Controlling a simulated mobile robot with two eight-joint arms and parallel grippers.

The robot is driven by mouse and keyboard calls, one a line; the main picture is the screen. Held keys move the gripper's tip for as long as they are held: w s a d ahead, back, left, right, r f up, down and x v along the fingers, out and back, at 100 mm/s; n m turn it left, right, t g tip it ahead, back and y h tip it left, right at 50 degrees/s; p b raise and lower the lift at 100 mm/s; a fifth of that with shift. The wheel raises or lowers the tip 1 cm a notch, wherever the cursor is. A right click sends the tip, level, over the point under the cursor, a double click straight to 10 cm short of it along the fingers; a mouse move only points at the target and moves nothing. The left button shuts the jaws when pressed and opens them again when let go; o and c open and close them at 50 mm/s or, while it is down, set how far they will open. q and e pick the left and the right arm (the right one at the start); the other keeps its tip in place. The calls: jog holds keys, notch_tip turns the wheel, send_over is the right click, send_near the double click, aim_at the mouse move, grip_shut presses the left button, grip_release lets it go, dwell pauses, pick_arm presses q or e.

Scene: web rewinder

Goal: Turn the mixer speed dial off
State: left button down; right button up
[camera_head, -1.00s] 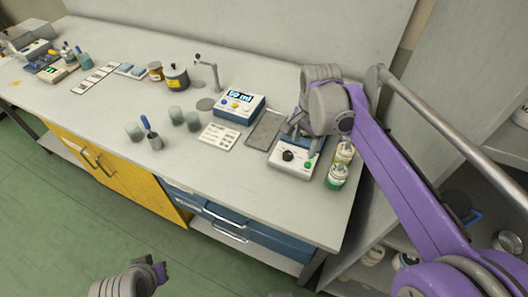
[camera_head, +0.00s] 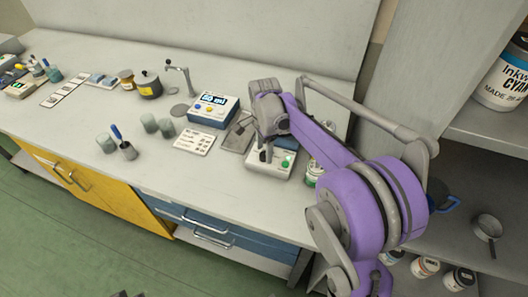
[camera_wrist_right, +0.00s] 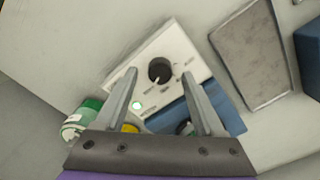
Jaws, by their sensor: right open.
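The mixer (camera_head: 258,167) is a small box with a white top, at the right part of the bench. Its black speed dial (camera_wrist_right: 160,71) shows clearly in the right wrist view, with printed marks around it and a white pointer line. My right gripper (camera_head: 266,150) is over the mixer and partly hides the dial in the head view. In the wrist view its two fingers are open, one on each side of the dial; contact cannot be told. Of my left gripper, only dark bits (camera_head: 126,294) show at the bottom edge.
A grey tray (camera_head: 236,138) and a blue-and-white display unit (camera_head: 210,108) stand left of the mixer. A green-labelled bottle (camera_head: 312,172) is close on its right. A shelf unit (camera_head: 498,135) with jars stands further right. The bench front is clear.

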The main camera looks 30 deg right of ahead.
jog(key=shift+f, duration=0.65)
grip_shut()
